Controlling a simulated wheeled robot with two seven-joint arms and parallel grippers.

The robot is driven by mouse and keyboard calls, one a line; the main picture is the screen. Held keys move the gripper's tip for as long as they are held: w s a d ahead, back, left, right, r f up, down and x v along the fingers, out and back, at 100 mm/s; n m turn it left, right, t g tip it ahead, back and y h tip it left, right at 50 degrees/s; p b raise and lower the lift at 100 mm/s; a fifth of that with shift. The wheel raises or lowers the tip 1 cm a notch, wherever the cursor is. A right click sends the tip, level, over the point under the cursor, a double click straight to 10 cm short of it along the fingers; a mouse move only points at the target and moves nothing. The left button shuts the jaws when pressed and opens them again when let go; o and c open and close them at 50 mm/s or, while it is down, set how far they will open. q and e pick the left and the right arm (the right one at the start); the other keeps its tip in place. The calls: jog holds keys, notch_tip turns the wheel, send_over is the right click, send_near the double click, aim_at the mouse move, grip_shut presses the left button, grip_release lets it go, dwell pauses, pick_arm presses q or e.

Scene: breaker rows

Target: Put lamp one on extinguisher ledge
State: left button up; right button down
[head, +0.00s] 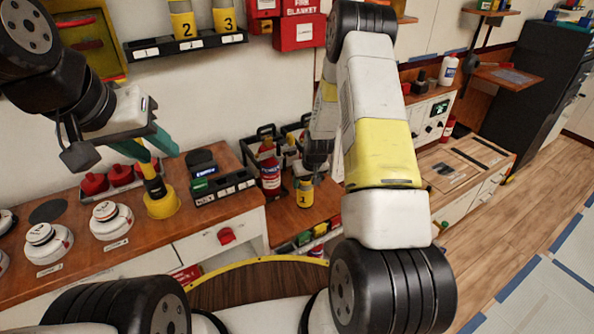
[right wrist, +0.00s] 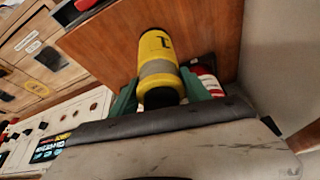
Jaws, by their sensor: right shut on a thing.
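Lamp one, a yellow cylinder with a grey band, a dark end and a "1" (right wrist: 158,62), is between the green fingers of my right gripper (right wrist: 160,98), which is shut on it. In the head view lamp one (head: 304,192) is roughly upright over the low wooden ledge (head: 322,206), right of a red extinguisher (head: 269,170). I cannot tell whether its base touches the ledge. The right gripper (head: 309,172) is partly hidden there by my arm.
Lamps two (head: 183,22) and three (head: 224,18) stand on a numbered wall rack (head: 185,46). A black tray (head: 220,187) and round white devices (head: 110,220) sit on the left counter.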

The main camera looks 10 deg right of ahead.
jog(key=shift+d+x, duration=0.15)
jog(key=shift+x, duration=0.75)
jog(key=shift+d+x, duration=0.2)
jog(key=shift+x, duration=0.7)
jog(key=shift+s+f, duration=0.1)
jog(key=shift+f, duration=0.1)
jog(key=c, duration=0.5)
grip_release()
